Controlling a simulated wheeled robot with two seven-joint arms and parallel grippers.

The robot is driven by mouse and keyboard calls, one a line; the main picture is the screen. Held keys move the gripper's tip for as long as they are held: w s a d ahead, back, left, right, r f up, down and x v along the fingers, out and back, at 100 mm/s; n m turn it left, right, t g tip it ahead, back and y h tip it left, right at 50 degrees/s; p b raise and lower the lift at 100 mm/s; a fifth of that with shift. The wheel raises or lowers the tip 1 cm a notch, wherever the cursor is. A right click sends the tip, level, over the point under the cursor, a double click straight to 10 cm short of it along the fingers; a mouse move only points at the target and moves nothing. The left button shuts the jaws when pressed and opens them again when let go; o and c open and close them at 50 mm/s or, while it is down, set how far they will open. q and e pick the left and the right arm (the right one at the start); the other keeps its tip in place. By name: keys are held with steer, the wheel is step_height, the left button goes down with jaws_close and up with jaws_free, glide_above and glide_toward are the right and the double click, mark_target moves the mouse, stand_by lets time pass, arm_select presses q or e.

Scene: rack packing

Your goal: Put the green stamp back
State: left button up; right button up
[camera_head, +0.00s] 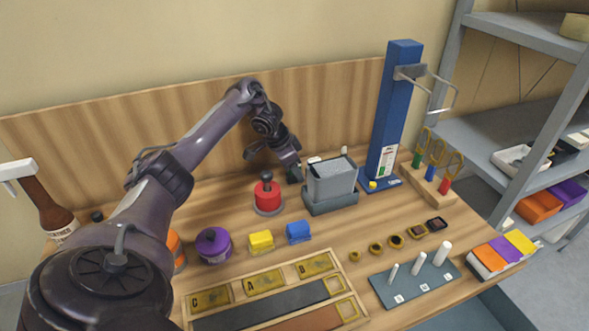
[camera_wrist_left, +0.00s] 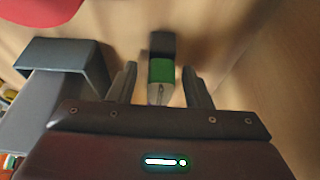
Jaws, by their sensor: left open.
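The green stamp (camera_wrist_left: 161,71) shows in the left wrist view, with a dark end and a green band. It lies between the two fingers of my left gripper (camera_wrist_left: 160,84), with gaps visible on both sides. The fingers are open. In the head view my left gripper (camera_head: 290,166) reaches down at the back of the table, just left of the grey box (camera_head: 331,179). A small dark green part of the stamp (camera_head: 294,175) shows below the gripper there; the rest is hidden. My right gripper is in neither view.
A red round container (camera_head: 267,197) stands just in front of my left gripper. Yellow (camera_head: 261,241) and blue (camera_head: 298,232) blocks, a purple container (camera_head: 213,245) and a lettered wooden tray (camera_head: 272,276) lie nearer. A blue column (camera_head: 394,115) stands right of the grey box.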

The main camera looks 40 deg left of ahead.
arm_select(q)
steer(key=p+v, duration=0.4)
steer(key=v, duration=0.8)
steer(key=shift+p, duration=0.4)
